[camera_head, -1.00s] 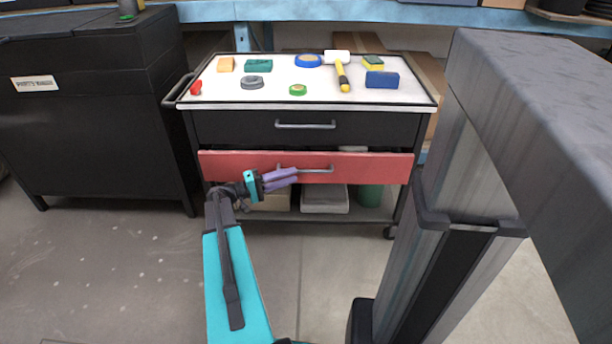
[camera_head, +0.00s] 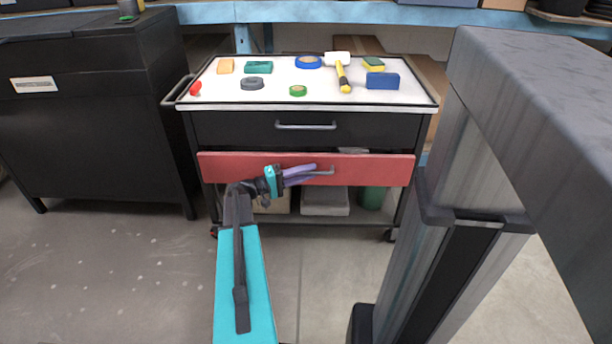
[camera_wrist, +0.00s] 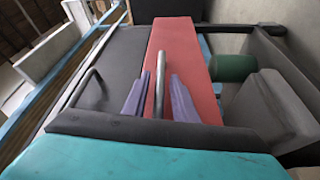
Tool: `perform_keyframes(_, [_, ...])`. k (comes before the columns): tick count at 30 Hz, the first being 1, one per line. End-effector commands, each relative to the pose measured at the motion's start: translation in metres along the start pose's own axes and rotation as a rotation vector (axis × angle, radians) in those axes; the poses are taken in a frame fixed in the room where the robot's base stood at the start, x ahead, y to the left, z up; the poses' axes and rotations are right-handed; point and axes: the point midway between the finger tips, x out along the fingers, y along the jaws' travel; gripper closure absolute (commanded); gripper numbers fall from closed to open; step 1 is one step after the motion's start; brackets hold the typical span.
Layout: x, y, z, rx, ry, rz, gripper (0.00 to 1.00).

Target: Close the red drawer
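The red drawer (camera_head: 225,168) is the lower drawer of the tool cart. Its front stands out a little from the cart, with a dark gap above it. It also shows in the wrist view (camera_wrist: 185,40). Its grey bar handle (camera_head: 331,170) runs across the front. My gripper (camera_head: 313,174) has purple fingers and is in front of the handle. In the wrist view the handle (camera_wrist: 160,82) shows between the two spread fingers of my gripper (camera_wrist: 159,98). I cannot tell whether the fingers touch it.
The black upper drawer (camera_head: 240,130) looks shut, with its own handle (camera_head: 305,126). Several tools lie on the white cart top (camera_head: 280,98). A black cabinet (camera_head: 90,120) stands at left. A grey box (camera_head: 325,201) and green container (camera_head: 372,197) sit on the lower shelf.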

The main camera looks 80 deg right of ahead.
Motion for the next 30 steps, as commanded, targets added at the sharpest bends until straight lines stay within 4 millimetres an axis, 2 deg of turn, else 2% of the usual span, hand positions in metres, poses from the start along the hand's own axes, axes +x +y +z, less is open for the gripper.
perform_keyframes(1, [0.0, 0.0, 0.0, 0.0, 0.0, 0.0, 0.84])
perform_keyframes(4, [0.0, 0.0, 0.0, 0.0, 0.0, 0.0, 1.0])
perform_keyframes(14, [0.001, -0.001, -0.002, 0.0, 0.0, 0.0, 1.0])
perform_keyframes(30, [0.016, -0.009, -0.038, -0.001, 0.0, -0.001, 1.0])
